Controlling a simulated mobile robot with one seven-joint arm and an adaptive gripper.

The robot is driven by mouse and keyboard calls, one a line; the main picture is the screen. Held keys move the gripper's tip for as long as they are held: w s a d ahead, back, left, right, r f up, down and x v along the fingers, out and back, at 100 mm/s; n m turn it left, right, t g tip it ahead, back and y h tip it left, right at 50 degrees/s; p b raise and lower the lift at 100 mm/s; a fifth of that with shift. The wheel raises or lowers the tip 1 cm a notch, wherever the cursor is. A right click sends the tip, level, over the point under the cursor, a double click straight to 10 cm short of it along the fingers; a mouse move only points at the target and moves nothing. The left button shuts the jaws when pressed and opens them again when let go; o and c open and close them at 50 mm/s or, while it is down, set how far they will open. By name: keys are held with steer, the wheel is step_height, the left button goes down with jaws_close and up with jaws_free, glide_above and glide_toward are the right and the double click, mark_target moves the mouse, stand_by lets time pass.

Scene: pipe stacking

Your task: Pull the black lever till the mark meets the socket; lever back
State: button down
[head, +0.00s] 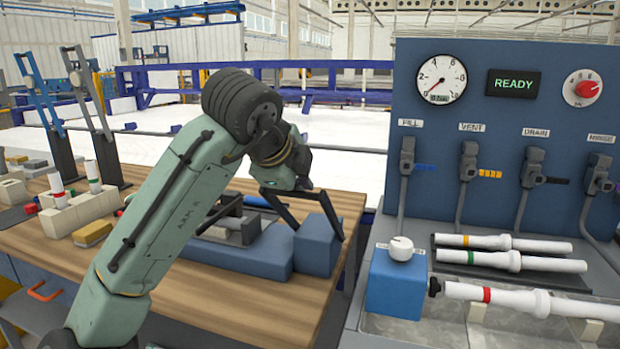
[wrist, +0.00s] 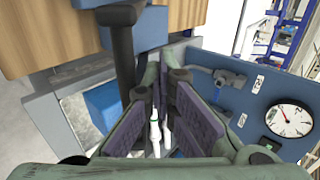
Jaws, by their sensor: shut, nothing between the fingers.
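The black lever (head: 332,216) is a dark frame with a crossbar and side arms above a blue-grey fixture (head: 245,254) on the bench. In the wrist view the lever (wrist: 123,62) shows as a dark bar left of my fingers. My gripper (head: 303,180) is just above the lever's right part in the head view; whether it touches cannot be told. In the wrist view my gripper (wrist: 162,78) has its fingers together and empty, beside the lever. My arm hides part of the fixture; the mark and the socket cannot be made out.
Right of the bench stands a blue panel (head: 500,110) with a gauge (head: 441,80) and a READY display (head: 513,83). Banded white pipes (head: 508,260) lie below it, near a blue box (head: 396,284). Blocks (head: 75,213) and two upright levers (head: 88,100) stand at the left.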

steer(key=shift+s+a+f+b, duration=0.2)
steer(key=shift+s+f+b, duration=0.2)
steer(key=shift+s+f, duration=0.2)
stand_by(1.0)
steer(key=shift+w, duration=0.1)
steer(key=s+a+r+p, duration=0.1)
steer(key=s+r+p, duration=0.2)
steer(key=r+p, duration=0.3)
steer(key=shift+s+r, duration=0.3)
steer(key=shift+r, duration=0.55)
